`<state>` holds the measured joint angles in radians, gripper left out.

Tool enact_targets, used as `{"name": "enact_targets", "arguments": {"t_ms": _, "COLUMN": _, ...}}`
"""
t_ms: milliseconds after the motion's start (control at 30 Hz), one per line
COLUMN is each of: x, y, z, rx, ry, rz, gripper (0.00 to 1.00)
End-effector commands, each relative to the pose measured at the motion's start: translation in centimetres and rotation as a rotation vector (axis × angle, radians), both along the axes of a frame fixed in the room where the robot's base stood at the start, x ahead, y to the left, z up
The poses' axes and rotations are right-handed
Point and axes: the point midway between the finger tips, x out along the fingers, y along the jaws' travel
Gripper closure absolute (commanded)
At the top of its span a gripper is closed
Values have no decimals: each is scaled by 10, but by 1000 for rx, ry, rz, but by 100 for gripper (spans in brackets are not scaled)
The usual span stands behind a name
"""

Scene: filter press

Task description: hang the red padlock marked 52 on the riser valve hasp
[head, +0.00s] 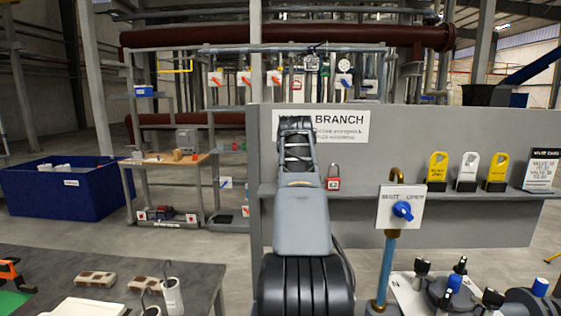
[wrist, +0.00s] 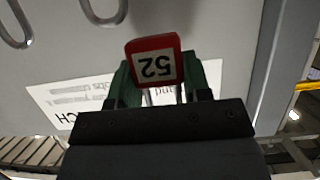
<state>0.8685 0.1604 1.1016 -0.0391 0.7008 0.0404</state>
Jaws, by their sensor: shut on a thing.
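The red padlock marked 52 (wrist: 155,46) is in the wrist view, its number upside down there. My gripper (wrist: 163,84) is shut on it, with green fingers on both sides of its shackle end. In the head view my own arm hides the gripper and this padlock. The likely riser valve is a blue pipe (head: 386,265) with a SHUT/OPEN plate (head: 385,207), a blue handle (head: 403,210) and a curved brass piece (head: 397,178) on top, right of my arm. I cannot clearly make out the hasp.
Another red padlock (head: 333,184) is at the grey panel (head: 440,130), just right of my arm; its number is unclear. Two grey shackles show at the wrist view's upper left. Yellow and white tags (head: 467,172) stand on the panel's ledge. Dark valve parts (head: 450,292) lie lower right.

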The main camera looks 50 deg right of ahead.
Motion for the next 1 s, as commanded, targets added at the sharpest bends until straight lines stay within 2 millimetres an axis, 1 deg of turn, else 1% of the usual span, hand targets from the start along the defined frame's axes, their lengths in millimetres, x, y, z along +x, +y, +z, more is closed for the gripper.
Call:
{"name": "enact_targets", "arguments": {"t_ms": 33, "x": -10, "y": -8, "z": 3, "rx": 1, "ry": -1, "rz": -6, "gripper": 81}}
{"name": "enact_targets", "arguments": {"t_ms": 100, "x": -20, "y": -15, "z": 9, "rx": 0, "ry": 0, "rz": -7, "gripper": 81}}
{"name": "enact_targets", "arguments": {"t_ms": 300, "x": -44, "y": -33, "z": 23, "rx": -1, "ry": 0, "rz": -4, "gripper": 81}}
{"name": "enact_targets", "arguments": {"t_ms": 400, "x": -53, "y": -39, "z": 28, "rx": 0, "ry": 0, "rz": -3, "gripper": 81}}
{"name": "enact_targets", "arguments": {"t_ms": 633, "x": -62, "y": -46, "z": 39, "rx": 0, "ry": 0, "rz": -1, "gripper": 81}}
{"name": "enact_targets", "arguments": {"t_ms": 1000, "x": -64, "y": -47, "z": 61, "rx": 0, "ry": 0, "rz": -1, "gripper": 81}}
